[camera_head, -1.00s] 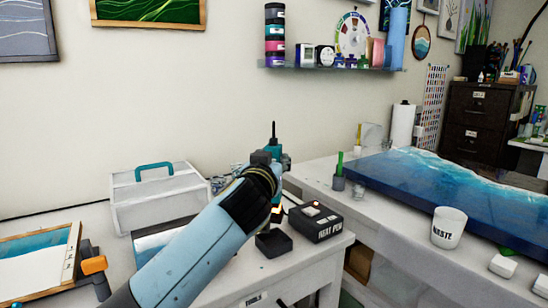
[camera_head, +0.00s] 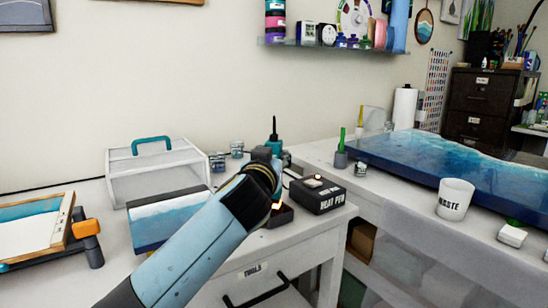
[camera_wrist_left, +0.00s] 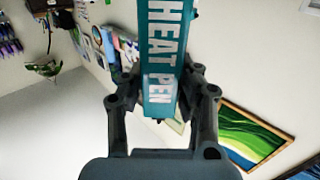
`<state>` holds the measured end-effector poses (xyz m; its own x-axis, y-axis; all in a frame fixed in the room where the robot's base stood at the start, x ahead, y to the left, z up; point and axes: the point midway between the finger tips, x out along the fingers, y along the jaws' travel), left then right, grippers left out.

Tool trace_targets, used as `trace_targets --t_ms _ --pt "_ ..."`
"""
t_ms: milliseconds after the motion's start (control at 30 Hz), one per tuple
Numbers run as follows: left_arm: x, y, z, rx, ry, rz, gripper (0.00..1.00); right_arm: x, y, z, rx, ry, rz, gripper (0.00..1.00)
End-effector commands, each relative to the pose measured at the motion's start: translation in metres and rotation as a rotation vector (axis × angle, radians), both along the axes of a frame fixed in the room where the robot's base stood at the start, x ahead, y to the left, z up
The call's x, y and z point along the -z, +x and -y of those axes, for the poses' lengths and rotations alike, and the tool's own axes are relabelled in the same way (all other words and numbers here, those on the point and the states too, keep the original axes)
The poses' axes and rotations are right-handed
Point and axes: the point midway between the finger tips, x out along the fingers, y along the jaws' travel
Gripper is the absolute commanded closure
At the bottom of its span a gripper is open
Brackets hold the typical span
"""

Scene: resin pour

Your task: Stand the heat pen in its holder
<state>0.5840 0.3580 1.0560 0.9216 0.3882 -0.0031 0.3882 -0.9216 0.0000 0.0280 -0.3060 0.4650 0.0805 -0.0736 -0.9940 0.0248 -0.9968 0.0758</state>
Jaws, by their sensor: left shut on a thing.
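The teal heat pen (camera_head: 274,143) is held upright in my left gripper (camera_head: 270,154), its dark thin tip pointing up. In the left wrist view the pen's label face (camera_wrist_left: 163,60) sits between the two fingers (camera_wrist_left: 160,95), which are shut on it. A small dark open-topped holder (camera_head: 285,217) stands on the white table just beyond my left wrist, which partly hides it. An orange glow shows at the holder's left side. The pen is above the table and apart from the holder. My right gripper is not in view.
A black box marked HEAT PEN (camera_head: 319,197) stands right of the holder near the table's edge. Small jars (camera_head: 237,149) and a clear case (camera_head: 160,171) lie behind and left. A blue-white panel (camera_head: 165,217) is left of my arm. A white WASTE cup (camera_head: 454,199) is at right.

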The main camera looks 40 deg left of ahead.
Motion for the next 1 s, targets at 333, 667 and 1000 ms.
trace_targets --t_ms 333,667,1000 --pt "-0.001 0.000 0.000 0.000 0.001 0.002 0.52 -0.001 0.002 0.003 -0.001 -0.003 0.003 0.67" --pt "0.000 -0.001 0.000 0.000 0.000 -0.001 0.43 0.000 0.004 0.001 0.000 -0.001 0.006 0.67" --pt "0.001 -0.050 0.021 0.001 -0.003 -0.001 0.43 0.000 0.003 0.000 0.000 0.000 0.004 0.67"
